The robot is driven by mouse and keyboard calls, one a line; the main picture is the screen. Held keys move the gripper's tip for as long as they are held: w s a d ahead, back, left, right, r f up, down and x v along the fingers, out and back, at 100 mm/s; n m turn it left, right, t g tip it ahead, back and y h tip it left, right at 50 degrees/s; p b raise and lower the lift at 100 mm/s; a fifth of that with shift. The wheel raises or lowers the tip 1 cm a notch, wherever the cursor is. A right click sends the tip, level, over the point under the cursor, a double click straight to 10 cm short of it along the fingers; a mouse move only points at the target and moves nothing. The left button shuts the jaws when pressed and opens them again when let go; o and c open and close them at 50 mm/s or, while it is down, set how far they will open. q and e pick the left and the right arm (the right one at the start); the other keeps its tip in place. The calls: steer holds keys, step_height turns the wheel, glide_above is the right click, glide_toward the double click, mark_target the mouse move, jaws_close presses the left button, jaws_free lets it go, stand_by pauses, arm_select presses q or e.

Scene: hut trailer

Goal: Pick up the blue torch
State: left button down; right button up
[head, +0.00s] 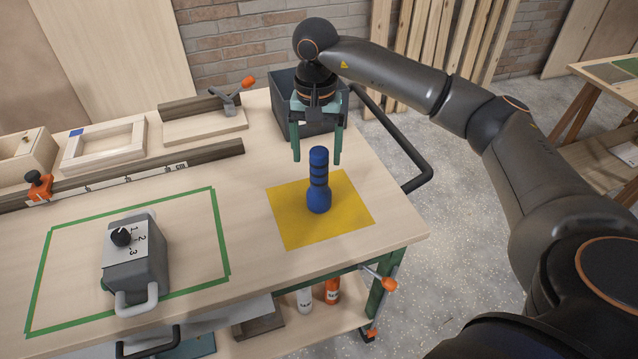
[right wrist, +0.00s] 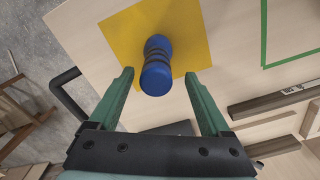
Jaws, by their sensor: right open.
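The blue torch (head: 319,182) stands upright on a yellow square mat (head: 350,221) near the right end of the workbench. It has black bands around its body. My right gripper (head: 317,160) is open, with its green fingers pointing down, behind and above the torch in the head view. In the right wrist view the torch (right wrist: 156,66) shows beyond the fingertips and roughly between their lines, and my gripper (right wrist: 160,75) is empty. My left gripper is not in view.
A grey box with a dial (head: 137,262) sits inside a green tape outline at the left. A dark grey bin (head: 287,117) stands behind the gripper. A wooden fence with a ruler (head: 130,178) runs along the back left. A black rail (head: 418,175) borders the bench's right end.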

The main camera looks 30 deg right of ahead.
mark_target(319, 171)
steer(key=f, duration=0.5)
steer(key=shift+s+d+f, duration=0.15)
steer(key=shift+s, duration=0.05)
jaws_close()
stand_by(0.5)
